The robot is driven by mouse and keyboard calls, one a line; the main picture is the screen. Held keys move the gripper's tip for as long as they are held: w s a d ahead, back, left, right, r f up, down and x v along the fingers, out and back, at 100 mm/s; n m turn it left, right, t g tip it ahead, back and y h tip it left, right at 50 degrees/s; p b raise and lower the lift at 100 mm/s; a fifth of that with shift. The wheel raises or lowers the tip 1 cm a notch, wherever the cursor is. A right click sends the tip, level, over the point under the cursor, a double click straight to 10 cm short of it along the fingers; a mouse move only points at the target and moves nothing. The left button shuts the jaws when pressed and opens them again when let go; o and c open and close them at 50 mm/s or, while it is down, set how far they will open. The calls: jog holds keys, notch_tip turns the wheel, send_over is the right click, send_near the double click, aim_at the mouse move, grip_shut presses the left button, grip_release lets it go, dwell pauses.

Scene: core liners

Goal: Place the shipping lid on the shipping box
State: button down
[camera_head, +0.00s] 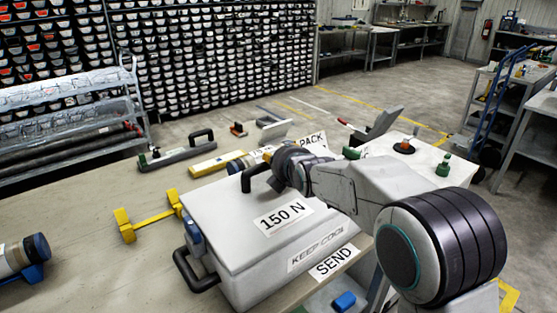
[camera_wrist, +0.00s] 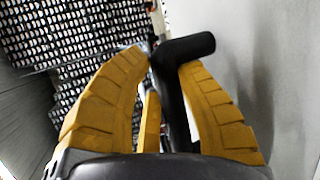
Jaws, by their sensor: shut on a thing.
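The white shipping lid (camera_head: 222,203) carries a "150 N" label and a black handle (camera_head: 257,171). It lies over the white shipping box (camera_head: 262,281), lined up with it; I cannot tell if a small gap is left between them. The box has a "KEEP COOL" label and a black side handle (camera_head: 195,272). My gripper (camera_head: 279,170) is at the far side of the lid top, shut on the lid handle. In the wrist view, the yellow fingers of my gripper (camera_wrist: 165,68) close around the black handle (camera_wrist: 187,50), beside the pale lid surface (camera_wrist: 270,60).
A yellow bracket (camera_head: 150,222) and a capped core tube (camera_head: 22,255) lie left of the box. A "SEND" label (camera_head: 334,263) is at the table's front edge. Tools and a "PACK" label (camera_head: 312,140) lie behind.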

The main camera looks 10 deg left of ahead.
jog(key=shift+f, duration=0.15)
jog(key=c, duration=0.9)
grip_release()
jog(key=shift+c, duration=0.2)
jog(key=shift+s, duration=0.1)
